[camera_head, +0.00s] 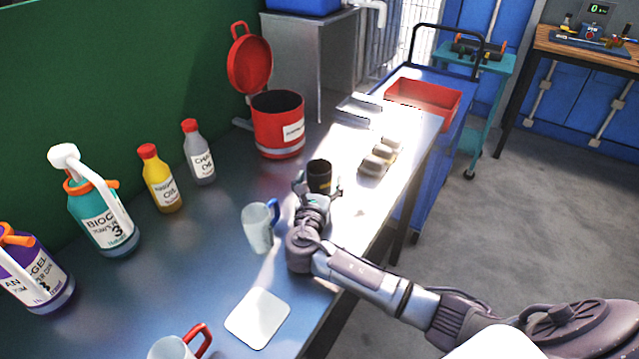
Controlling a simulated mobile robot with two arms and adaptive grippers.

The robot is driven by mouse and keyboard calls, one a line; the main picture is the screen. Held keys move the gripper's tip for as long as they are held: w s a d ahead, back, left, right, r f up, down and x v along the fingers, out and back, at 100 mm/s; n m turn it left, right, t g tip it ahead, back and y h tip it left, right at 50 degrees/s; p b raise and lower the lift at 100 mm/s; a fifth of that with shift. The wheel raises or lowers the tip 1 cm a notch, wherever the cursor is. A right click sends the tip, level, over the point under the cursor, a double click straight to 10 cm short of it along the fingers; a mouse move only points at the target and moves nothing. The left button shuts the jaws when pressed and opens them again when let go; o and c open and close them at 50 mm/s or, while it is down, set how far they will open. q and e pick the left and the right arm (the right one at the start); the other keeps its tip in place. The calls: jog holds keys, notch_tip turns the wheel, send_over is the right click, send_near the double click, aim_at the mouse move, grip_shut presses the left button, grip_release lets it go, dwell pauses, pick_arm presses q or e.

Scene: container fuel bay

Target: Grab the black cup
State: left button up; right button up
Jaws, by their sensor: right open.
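The black cup (319,172) stands upright on the metal bench, left of some small tan blocks. My right gripper (318,190) is at the cup, its fingers on either side of the cup's near part. The gripper is open; whether the fingers touch the cup cannot be told. The gripper and wrist hide the cup's lower near side. My left gripper is not in view.
A clear mug with a blue handle (259,228) stands close left of my right wrist. A mug with a red handle (178,346), a white square pad (257,318), several bottles (160,180), a red bin (278,125) and tan blocks (378,158) share the bench.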

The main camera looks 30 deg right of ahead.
aim_at(321, 161)
jog(key=shift+w+d, duration=0.15)
jog(key=c, duration=1.3)
jog(key=shift+r, duration=0.2)
jog(key=shift+r, duration=2)
jog(key=shift+s+a+r, duration=0.55)
jog(key=shift+s+r, duration=0.55)
jog(key=shift+s, duration=0.8)
jog(key=shift+s+a+r, duration=0.55)
jog(key=shift+s+r, duration=0.6)
jog(key=shift+s, duration=0.7)
jog(key=shift+s+a+r, duration=0.55)
jog(key=shift+s+r, duration=0.55)
jog(key=shift+s, duration=0.8)
